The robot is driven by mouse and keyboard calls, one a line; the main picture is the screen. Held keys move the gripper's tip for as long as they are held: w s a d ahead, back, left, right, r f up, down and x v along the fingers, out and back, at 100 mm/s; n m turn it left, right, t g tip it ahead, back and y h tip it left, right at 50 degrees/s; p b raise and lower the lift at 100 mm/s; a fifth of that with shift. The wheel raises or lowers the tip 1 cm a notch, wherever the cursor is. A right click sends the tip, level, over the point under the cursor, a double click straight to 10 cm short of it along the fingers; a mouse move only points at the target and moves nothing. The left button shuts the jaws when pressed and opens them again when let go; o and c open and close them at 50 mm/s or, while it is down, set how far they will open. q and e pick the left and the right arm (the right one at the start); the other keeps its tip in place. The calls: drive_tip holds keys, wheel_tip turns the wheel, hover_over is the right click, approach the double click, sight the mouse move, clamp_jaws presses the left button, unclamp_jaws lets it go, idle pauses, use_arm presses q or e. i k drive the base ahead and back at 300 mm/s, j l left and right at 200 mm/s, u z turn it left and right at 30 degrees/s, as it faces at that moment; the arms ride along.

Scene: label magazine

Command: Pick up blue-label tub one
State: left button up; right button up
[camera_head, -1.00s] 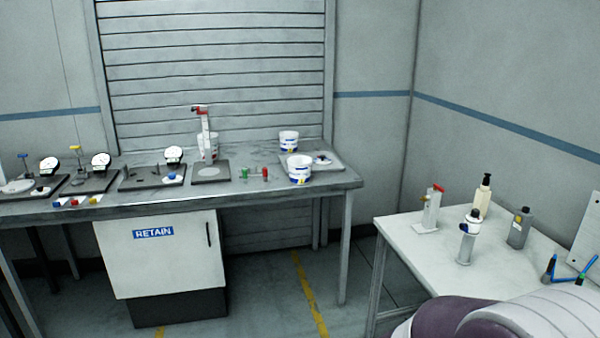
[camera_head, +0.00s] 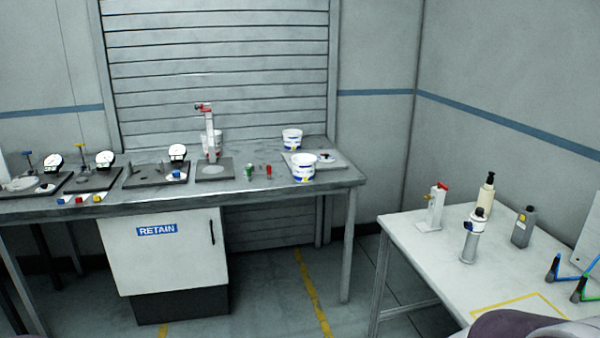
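Three white tubs stand on the long grey bench. One tub with a blue label and a yellow mark (camera_head: 303,168) stands near the bench's front right. A second tub with a blue band (camera_head: 292,139) stands behind it near the back edge. A third tub (camera_head: 217,143) is partly hidden behind a white stand with a red top. I cannot tell which of them is tub one. Neither gripper shows in the head view. A purple and grey rounded part at the bottom right edge is cut off, and no gripper fingers show on it.
The grey bench (camera_head: 120,205) also carries several dial gauges, a grey tray (camera_head: 337,166), and small green (camera_head: 249,170) and red (camera_head: 268,171) items. A white table (camera_head: 425,262) at right holds bottles and a dispenser. Floor between them is clear.

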sight(304, 164)
drive_tip(key=i+z, duration=0.15)
drive_tip(key=z, duration=0.25)
drive_tip(key=i+j+z, duration=0.15)
drive_tip(key=z, duration=0.25)
drive_tip(key=i+j+z, duration=0.1)
drive_tip(key=z, duration=0.3)
drive_tip(key=i+j+z, duration=0.1)
drive_tip(key=z, duration=0.3)
